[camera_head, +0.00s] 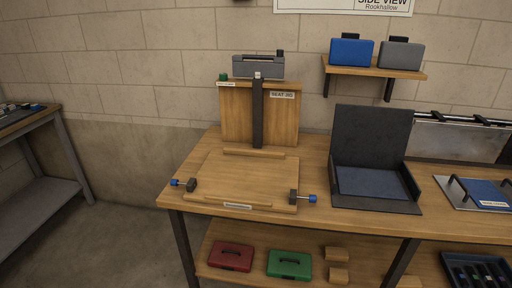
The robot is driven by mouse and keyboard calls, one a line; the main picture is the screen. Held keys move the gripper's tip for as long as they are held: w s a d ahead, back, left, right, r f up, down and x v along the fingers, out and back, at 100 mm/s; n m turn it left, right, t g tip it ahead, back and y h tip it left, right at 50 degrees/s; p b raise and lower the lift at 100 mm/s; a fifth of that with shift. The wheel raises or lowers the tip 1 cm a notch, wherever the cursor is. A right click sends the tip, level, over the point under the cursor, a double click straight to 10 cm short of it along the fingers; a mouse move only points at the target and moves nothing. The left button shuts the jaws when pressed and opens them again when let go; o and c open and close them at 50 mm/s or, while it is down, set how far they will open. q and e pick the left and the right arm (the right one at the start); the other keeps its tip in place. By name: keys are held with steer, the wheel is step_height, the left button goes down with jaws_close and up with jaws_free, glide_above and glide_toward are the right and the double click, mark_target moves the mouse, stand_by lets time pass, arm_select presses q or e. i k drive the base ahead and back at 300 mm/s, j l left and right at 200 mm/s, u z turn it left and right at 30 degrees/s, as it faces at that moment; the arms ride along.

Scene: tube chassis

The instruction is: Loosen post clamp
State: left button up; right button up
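A wooden jig stands on the workbench, with an upright back board (231,115) labelled "SEAT JIG". A dark vertical post (257,112) runs up the front of the board and carries a grey block (258,67) at its top. Two dark clamps with blue knobs sit on the jig's base, one at the left (190,185) and one at the right (294,196). Which part is the post clamp I cannot tell for certain. Neither of my grippers is in view.
An open black case (371,131) stands on the bench (318,160) right of the jig. A metal plate with handles (455,190) lies at the far right. A wall shelf (375,69) holds blue and grey boxes. Red and green cases (289,265) lie on the lower shelf.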

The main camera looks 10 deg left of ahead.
mark_target(223, 77)
steer(key=j+z, duration=0.1)
steer(key=z, duration=0.35)
steer(key=i+j+z, duration=0.2)
steer(key=j, duration=0.25)
steer(key=i+j+z, duration=0.15)
steer(key=j, duration=0.25)
steer(key=j+z, duration=0.2)
steer(key=j, duration=0.25)
steer(key=i+j+z, duration=0.2)
steer(key=j, duration=0.3)
steer(key=k, duration=0.05)
